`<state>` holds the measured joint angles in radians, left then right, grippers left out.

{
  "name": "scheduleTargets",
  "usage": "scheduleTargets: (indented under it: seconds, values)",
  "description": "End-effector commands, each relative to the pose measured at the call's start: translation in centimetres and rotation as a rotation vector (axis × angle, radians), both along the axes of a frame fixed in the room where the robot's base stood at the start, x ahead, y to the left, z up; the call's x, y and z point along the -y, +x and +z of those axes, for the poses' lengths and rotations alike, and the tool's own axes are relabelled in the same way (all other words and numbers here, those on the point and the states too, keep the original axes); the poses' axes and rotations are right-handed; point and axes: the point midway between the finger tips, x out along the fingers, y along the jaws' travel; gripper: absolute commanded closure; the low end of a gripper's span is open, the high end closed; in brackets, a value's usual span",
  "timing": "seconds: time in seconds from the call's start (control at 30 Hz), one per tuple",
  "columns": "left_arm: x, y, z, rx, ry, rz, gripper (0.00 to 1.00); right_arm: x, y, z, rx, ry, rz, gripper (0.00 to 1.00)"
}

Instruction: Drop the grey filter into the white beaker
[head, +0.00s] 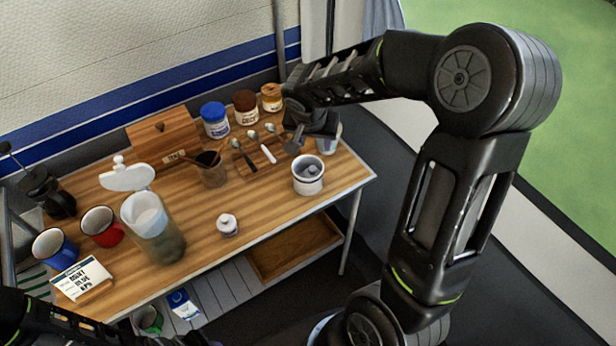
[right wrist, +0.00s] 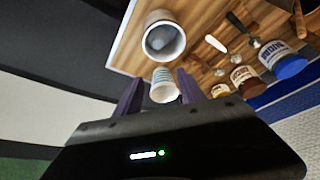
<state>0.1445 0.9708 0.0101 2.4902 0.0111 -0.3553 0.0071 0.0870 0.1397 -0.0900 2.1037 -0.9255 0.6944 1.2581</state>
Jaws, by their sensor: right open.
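The white beaker (head: 308,187) stands upright near the right end of the wooden table; it also shows in the right wrist view (right wrist: 150,20). A grey round piece, which looks like the grey filter (head: 310,170), sits inside its mouth; it also shows in the right wrist view (right wrist: 161,39). My right gripper (head: 300,138) is open and empty, behind the beaker and apart from it. In the right wrist view a small pale cup (right wrist: 163,92) shows between its open fingers, beyond the tips. Part of my left arm shows at the bottom left; its gripper is out of view.
Spoons lie left of my right gripper. A small white jar (head: 227,225), a tall clear container (head: 153,230) and red (head: 102,228) and blue mugs stand further left. Bare wood lies left of the beaker.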

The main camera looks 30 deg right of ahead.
Motion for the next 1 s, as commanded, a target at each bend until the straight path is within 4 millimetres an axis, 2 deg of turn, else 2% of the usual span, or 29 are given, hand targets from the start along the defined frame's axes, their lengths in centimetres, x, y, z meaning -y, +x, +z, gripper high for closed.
scheduleTargets:
  seconds: [0.37,0.8,1.0]
  values:
    - [0.0,0.0,-0.2,0.0,0.0,0.0,0.77,-0.2,-0.1,0.7,0.002,-0.001,0.001,0.53]
    - [0.1,0.2,-1.2,0.005,-0.003,-0.001,0.77,-2.0,-1.8,6.6,0.003,0.0,0.001,0.53]
    - [0.1,0.2,-1.2,0.005,-0.003,-0.001,0.77,-2.2,-2.1,7.3,0.0,0.0,0.0,0.53]
